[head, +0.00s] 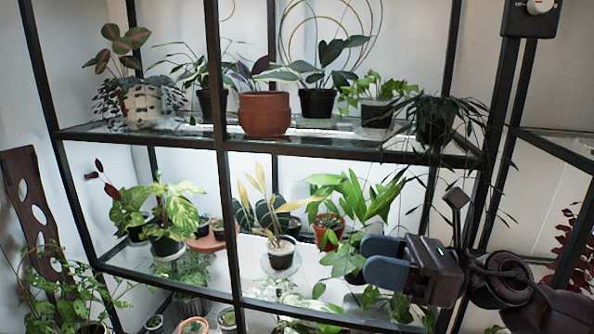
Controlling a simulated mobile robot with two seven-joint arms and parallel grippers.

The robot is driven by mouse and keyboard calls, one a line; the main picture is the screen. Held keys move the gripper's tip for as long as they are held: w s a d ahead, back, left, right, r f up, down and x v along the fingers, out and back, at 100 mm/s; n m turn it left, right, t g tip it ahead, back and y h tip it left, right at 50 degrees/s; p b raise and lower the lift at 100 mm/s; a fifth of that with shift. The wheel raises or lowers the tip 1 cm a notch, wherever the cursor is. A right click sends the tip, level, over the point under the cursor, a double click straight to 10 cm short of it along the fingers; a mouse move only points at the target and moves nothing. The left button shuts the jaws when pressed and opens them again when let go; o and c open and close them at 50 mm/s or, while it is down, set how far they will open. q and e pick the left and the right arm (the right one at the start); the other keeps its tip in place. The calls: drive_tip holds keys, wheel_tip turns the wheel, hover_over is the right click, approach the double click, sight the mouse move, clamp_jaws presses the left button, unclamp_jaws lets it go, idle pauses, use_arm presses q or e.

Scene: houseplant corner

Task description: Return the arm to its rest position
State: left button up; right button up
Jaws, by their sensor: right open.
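My right arm comes in from the lower right. Its gripper (381,260) has two blue-grey fingers pointing left, with a small gap between them, and nothing shows held in it. It is in front of the lower part of a black-framed glass plant shelf (300,143), close to a green-leaved plant (362,195) on the middle level. Whether the gripper touches any leaves cannot be told. My left gripper is not in view.
The upper shelf holds a terracotta pot (264,114), a white pot (143,104) and a trailing dark plant (436,120). A yellowing plant (272,205) stands below. A dark upright post crosses the shelf front. Leafy plants (70,295) fill the lower left.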

drive_tip(key=d+f+m+t+h, duration=0.45)
drive_tip(key=f+m, duration=0.25)
drive_tip(key=m, duration=0.4)
drive_tip(key=w+d+f+m+t+h, duration=0.1)
drive_tip(key=d+f+m+t+h, duration=0.45)
drive_tip(key=m, duration=0.65)
drive_tip(key=d+f+m+t+h, duration=0.25)
drive_tip(key=f+m+t, duration=0.35)
drive_tip(key=f+m, duration=0.4)
drive_tip(key=s+d+f+m+g+h, duration=0.2)
drive_tip(key=s+f+m+g+h, duration=0.1)
drive_tip(key=s+f+m, duration=0.4)
drive_tip(key=s+d+f+m+g+h, duration=0.2)
drive_tip(key=s+f+m+g+h, duration=0.2)
drive_tip(key=s+f+m, duration=0.4)
wheel_tip(320, 180, down, 6)
drive_tip(key=shift+r+m+g, duration=0.15)
drive_tip(key=shift+m+g, duration=0.35)
drive_tip(key=shift+m, duration=0.2)
